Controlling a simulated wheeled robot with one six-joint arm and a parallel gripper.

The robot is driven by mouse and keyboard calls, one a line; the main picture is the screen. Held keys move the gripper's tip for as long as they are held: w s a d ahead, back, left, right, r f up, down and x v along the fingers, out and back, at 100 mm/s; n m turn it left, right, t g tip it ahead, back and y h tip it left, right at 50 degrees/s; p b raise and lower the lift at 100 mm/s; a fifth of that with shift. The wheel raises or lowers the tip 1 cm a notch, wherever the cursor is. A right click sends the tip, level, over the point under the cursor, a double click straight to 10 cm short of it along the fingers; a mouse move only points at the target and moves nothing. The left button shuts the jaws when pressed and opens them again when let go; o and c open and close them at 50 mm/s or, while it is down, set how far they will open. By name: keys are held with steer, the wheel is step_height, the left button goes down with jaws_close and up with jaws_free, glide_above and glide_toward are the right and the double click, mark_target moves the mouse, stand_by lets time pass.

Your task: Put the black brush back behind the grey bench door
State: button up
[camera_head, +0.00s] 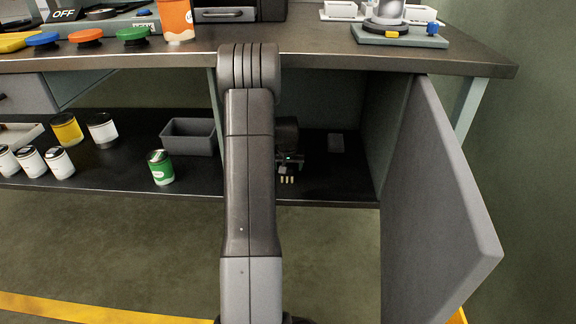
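The grey bench door (440,200) stands swung open at the right, toward me, so the compartment behind it is exposed. My arm reaches forward into this compartment under the bench top. My gripper (288,170) is low inside it, close to the dark shelf floor, and partly hidden by my own arm. Small pale tips show at its lower end; I cannot tell whether they are fingertips or part of something held. I cannot make out the black brush clearly, and the gripper's opening is too small and dark to judge.
A small grey block (336,142) lies at the back of the compartment. To the left, the lower shelf (110,165) holds a grey bin (188,137), a green can (160,167) and several other cans. The bench top (330,50) is above my gripper. Floor in front is clear.

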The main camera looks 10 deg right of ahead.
steer(key=shift+r, duration=0.35)
steer(key=p+v, duration=0.4)
steer(key=v, duration=0.7)
steer(key=shift+s+a+r, duration=0.1)
steer(key=shift+s+r, duration=0.15)
